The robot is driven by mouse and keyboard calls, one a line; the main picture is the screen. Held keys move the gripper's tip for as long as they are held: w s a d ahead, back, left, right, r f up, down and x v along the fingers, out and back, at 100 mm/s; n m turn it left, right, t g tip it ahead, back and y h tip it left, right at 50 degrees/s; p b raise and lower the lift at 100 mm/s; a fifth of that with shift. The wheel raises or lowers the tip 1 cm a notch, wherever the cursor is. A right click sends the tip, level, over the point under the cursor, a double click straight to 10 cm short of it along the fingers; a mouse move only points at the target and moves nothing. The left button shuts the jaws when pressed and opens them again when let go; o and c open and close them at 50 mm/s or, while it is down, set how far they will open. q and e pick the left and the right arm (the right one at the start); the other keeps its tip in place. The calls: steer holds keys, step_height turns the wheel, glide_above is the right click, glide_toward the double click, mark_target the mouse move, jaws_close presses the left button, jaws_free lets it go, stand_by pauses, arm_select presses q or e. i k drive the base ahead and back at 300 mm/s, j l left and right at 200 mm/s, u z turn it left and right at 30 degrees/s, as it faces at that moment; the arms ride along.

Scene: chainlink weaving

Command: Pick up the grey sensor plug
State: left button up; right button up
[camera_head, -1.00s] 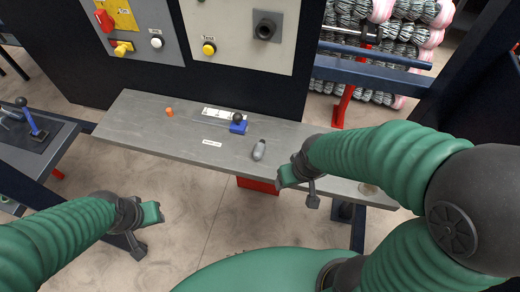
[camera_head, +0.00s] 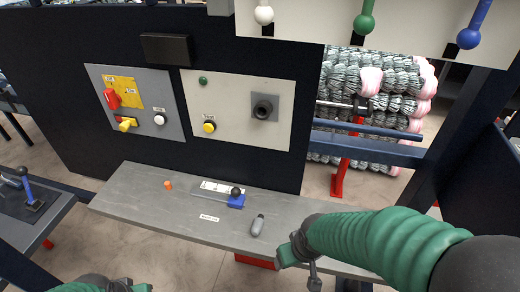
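The grey sensor plug (camera_head: 257,225) lies on the grey shelf (camera_head: 150,208), right of the middle, with a darker end toward the back. My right gripper (camera_head: 290,252) is just to the right and in front of the plug, apart from it. Its green finger and a dark finger show spread, with nothing between them. My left gripper (camera_head: 128,287) is at the bottom edge, mostly cut off, so its opening cannot be told.
A blue slider with a black knob (camera_head: 236,196) and an orange piece (camera_head: 168,185) sit on the shelf. Behind stands a dark panel with a dark round socket (camera_head: 263,108), buttons and a red switch (camera_head: 112,98).

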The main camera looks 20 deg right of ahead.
mark_target(258, 223)
steer(key=i+j+z, duration=0.3)
steer(key=j, duration=0.25)
steer(key=i+j+z, duration=0.15)
steer(key=j, duration=0.15)
steer(key=i+j+z, duration=0.15)
steer(key=j, duration=0.2)
